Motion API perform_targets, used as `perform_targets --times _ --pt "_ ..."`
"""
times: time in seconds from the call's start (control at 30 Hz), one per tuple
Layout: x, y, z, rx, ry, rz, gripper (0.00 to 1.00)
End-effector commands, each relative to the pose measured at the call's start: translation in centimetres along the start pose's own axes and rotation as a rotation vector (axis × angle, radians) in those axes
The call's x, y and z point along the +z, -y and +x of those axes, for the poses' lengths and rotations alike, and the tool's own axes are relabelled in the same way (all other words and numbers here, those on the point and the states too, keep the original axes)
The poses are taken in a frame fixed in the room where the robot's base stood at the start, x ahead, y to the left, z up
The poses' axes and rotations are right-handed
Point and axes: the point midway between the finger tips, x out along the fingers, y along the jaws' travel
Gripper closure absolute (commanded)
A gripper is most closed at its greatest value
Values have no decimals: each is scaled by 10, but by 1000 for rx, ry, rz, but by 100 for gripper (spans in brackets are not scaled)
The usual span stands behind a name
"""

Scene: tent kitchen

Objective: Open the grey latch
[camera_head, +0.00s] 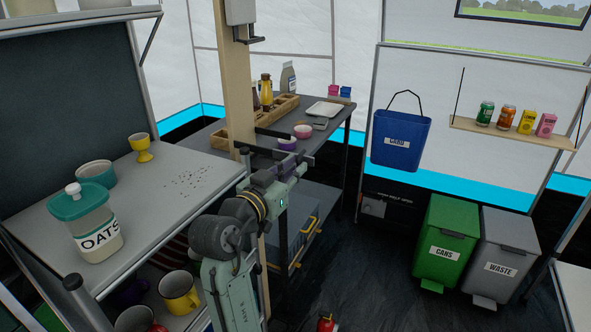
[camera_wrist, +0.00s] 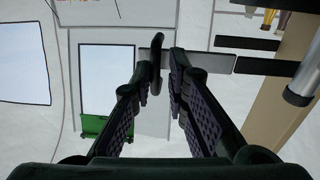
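The grey latch (camera_wrist: 214,63) shows in the wrist view as a flat grey bar, level in the picture, crossing at my fingertips. Its right end meets black bars beside a wooden post. My gripper (camera_wrist: 167,62) has its two dark fingers close together at the tips, with a narrow gap between them. The fingers cover part of the bar; I cannot tell whether they touch it. In the head view my gripper (camera_head: 303,160) is just right of the wooden post (camera_head: 236,90), and the latch is not clear there.
A table (camera_head: 345,125) with bottles is behind the post. A green bin (camera_head: 445,240) and grey bin (camera_head: 502,255) stand right.

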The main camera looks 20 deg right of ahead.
Motion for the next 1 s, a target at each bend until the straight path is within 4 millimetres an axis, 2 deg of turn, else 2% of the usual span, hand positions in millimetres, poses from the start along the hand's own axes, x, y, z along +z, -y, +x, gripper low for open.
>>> perform_targets --times 0.03,0.27,0.8,0.9,1.0 --pt "0 11 -3 -25 -1 -4 86" --pt "0 8 -2 -20 0 -3 72" --pt "0 3 -2 -9 0 0 72" --pt "0 4 -7 -10 0 0 72" --pt "0 4 -21 -11 -1 1 72"
